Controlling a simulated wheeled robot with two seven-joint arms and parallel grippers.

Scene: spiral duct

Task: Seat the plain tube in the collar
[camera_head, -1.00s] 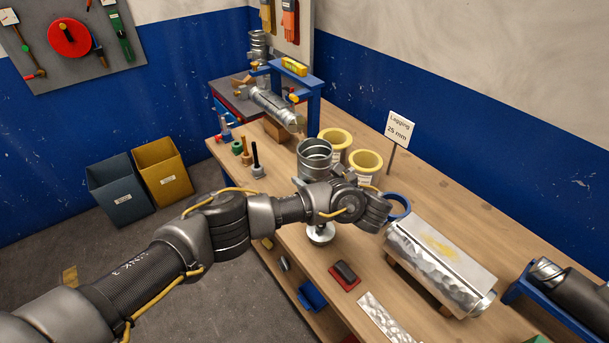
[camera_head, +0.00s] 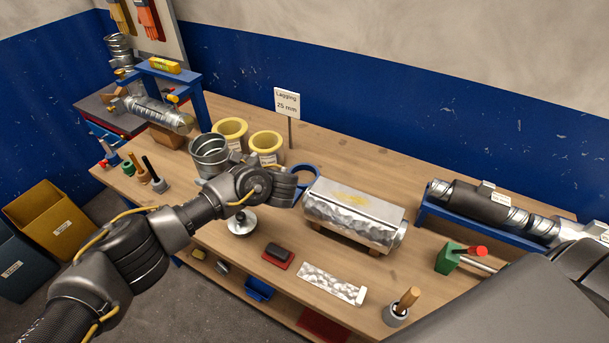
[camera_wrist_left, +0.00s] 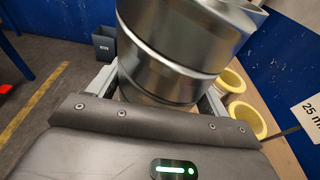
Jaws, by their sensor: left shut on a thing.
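My left gripper (camera_wrist_left: 160,92) is shut on a shiny silver metal tube with raised bands. The tube (camera_head: 210,150) stands roughly upright above the bench in the head view, and tilted between the jaws in the wrist view (camera_wrist_left: 175,45). My wrist hides its lower end in the head view. A silver duct (camera_head: 155,112) lies under a blue frame at the far left. Another duct line (camera_head: 475,203) with a black sleeve rests in a blue cradle at the right. I cannot tell which part is the collar. My right gripper is out of view.
Two yellow lagging rings (camera_head: 265,142) stand just right of the tube. A blue ring (camera_head: 312,176), a silver-clad block (camera_head: 352,212) and a red pad (camera_head: 278,256) lie on the bench. A sign (camera_head: 287,102) stands behind. Bins (camera_head: 50,215) are on the floor.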

